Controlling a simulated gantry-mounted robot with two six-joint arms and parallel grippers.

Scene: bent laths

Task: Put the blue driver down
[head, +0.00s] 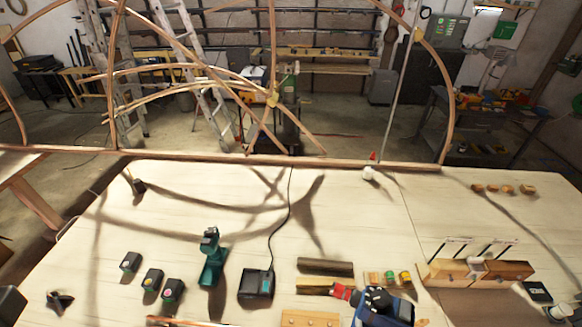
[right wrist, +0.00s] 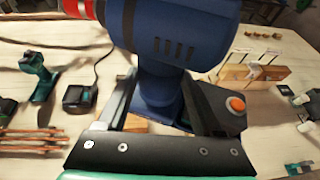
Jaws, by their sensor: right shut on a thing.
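The blue driver (head: 376,299) is at the front of the bench, right of centre, its red nose pointing left. In the right wrist view, its dark blue body (right wrist: 175,35) fills the top middle. My right gripper (right wrist: 160,95) is shut around the driver's handle, one jaw on each side. In the head view only a little of this gripper shows, behind and below the driver at the lower edge. I cannot tell whether the driver's base touches the bench top (head: 370,225). My left gripper is not seen.
A green driver (head: 212,265) stands to the left, next to a black charger (head: 257,284) with a cable and several battery packs (head: 152,280). Wood blocks (head: 325,267) lie just beyond the blue driver. A wooden rack (head: 480,270) stands right. The bench's middle is clear.

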